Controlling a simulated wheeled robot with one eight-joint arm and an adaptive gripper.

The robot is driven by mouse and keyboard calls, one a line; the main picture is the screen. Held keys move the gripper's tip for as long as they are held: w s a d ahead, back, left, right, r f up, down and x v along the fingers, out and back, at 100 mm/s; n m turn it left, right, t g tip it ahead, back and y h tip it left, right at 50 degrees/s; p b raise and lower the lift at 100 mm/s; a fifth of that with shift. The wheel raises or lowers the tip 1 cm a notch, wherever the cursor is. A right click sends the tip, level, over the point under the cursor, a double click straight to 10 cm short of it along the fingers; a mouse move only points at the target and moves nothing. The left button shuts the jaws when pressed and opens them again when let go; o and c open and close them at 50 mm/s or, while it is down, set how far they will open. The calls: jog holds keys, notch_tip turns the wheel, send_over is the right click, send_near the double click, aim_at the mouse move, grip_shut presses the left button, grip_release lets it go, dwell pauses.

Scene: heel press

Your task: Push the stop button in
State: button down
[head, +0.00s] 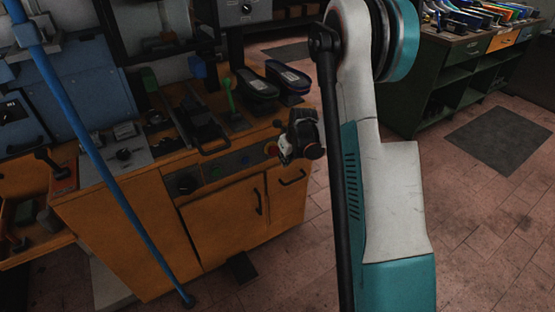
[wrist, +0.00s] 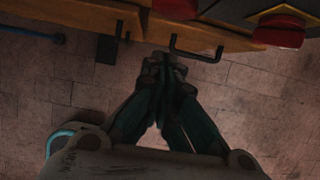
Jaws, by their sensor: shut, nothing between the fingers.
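The stop button (wrist: 278,32) is a red mushroom head on a yellow plate, at the upper right of the wrist view.
The orange bench (head: 155,235) has a dark drawer handle (wrist: 197,52) near my fingertips. Two dark shoe forms (head: 255,84) and a green lever (head: 229,97) stand on top. A blue pole (head: 95,150) crosses the left. Tiled floor (head: 490,225) is open at right.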

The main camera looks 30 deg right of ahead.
jog(key=p+v, duration=0.3)
jog(key=v, duration=0.7)
jog(key=shift+p, duration=0.35)
